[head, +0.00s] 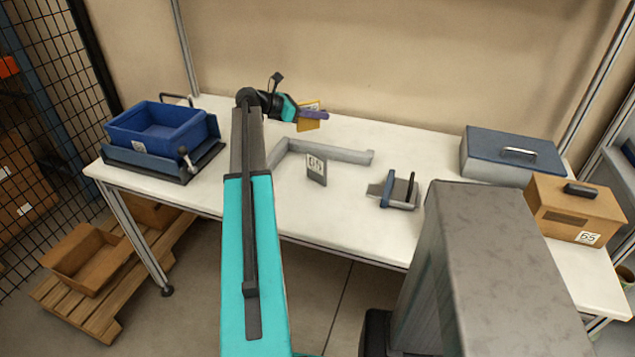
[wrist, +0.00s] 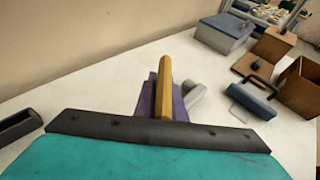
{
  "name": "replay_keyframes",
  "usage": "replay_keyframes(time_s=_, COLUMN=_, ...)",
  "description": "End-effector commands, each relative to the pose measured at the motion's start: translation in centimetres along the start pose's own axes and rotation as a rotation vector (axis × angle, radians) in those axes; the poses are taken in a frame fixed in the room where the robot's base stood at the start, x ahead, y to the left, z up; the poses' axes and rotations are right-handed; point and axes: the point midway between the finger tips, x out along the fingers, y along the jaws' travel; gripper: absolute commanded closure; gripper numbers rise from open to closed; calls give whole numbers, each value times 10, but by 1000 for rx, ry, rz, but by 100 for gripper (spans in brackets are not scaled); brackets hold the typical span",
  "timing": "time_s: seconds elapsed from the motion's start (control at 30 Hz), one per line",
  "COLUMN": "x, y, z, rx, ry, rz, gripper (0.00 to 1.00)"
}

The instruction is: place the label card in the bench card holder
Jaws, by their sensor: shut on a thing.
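My gripper (head: 322,114) is above the back of the bench, left of its middle, with its purple fingers shut on an orange card (head: 307,124). A pale label with markings shows on this card, too small to read. In the wrist view the card (wrist: 163,84) stands edge-on between the purple fingers (wrist: 146,98). A small blue and grey slotted fixture (head: 386,196) stands on the bench to the right and nearer the front; it looks like the card holder, though I cannot be sure. The gripper is well apart from it.
A grey angled bar (head: 335,153) and an upright plate marked 65 (head: 316,169) lie between gripper and fixture. A blue bin (head: 150,147) is at the left. A grey box with blue lid (head: 497,173) and a wooden box marked 65 (head: 560,212) are at the right.

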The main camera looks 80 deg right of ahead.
Motion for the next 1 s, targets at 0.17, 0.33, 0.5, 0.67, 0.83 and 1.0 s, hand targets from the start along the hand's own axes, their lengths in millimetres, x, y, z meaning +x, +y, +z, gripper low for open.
replay_keyframes(time_s=0.17, x=-31, y=-27, z=-13, rx=-6, ry=-1, rz=16, gripper=100)
replay_keyframes(time_s=0.33, x=-57, y=-49, z=-23, rx=-13, ry=-1, rz=32, gripper=100)
replay_keyframes(time_s=0.5, x=-75, y=-66, z=-31, rx=-17, ry=0, rz=41, gripper=100)
replay_keyframes(time_s=0.67, x=-83, y=-72, z=-33, rx=-19, ry=0, rz=46, gripper=100)
replay_keyframes(time_s=0.83, x=-84, y=-73, z=-33, rx=-19, ry=0, rz=46, gripper=100)
replay_keyframes(time_s=1.0, x=-84, y=-73, z=-33, rx=-19, ry=0, rz=46, gripper=100)
